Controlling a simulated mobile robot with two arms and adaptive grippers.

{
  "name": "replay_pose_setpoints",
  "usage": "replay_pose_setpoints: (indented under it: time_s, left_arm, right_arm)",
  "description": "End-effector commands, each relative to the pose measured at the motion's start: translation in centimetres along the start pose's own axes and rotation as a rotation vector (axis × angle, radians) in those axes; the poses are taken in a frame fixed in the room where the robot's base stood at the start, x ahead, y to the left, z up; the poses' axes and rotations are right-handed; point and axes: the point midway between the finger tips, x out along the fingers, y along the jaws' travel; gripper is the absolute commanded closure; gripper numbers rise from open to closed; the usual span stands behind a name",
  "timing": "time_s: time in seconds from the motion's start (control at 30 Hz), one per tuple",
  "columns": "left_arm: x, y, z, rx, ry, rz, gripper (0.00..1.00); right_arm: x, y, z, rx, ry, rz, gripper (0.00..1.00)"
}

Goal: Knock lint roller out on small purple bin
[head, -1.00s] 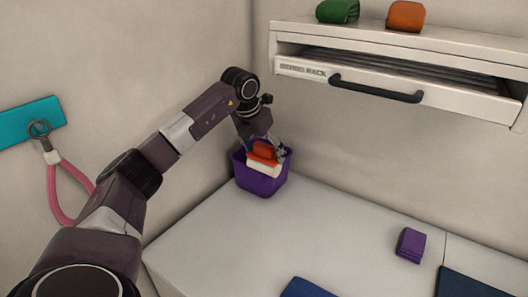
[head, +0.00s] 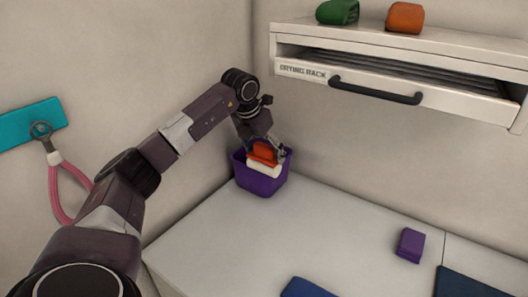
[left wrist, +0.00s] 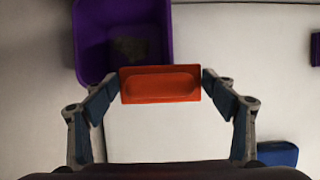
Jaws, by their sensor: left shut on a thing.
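The small purple bin (head: 262,186) stands upright on the white counter in the back left corner. It also shows in the left wrist view (left wrist: 88,42), with a dark grey-brown patch on its floor. The lint roller appears as an orange and white object (head: 264,169) at the bin's mouth in the head view. In the left wrist view its orange face (left wrist: 160,85) overlaps the bin's near right corner. My left gripper (head: 279,156) is shut on it, with a finger at each end (left wrist: 160,84). Whether the roller touches the rim is unclear. My right gripper is out of view.
A drying rack (head: 440,98) with a black handle hangs above the counter, holding a green roll (head: 338,11) and an orange roll (head: 405,16). A purple block (head: 410,245) and blue items (head: 306,288) lie at the front. The counter's middle is clear.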

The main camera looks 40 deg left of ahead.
Motion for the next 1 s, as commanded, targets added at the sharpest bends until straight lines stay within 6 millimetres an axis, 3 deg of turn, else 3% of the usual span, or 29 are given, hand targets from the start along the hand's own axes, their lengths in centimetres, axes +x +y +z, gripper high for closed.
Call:
replay_pose_setpoints:
  time_s: [0.5, 1.0]
  left_arm:
    - [0.2, -0.1, -0.3, 0.002, 0.010, 0.000, 0.42]
    - [-2.7, 0.0, 1.1, 0.001, 0.004, 0.000, 0.42]
  right_arm:
    - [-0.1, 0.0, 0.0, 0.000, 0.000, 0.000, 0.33]
    - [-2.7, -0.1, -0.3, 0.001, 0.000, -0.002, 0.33]
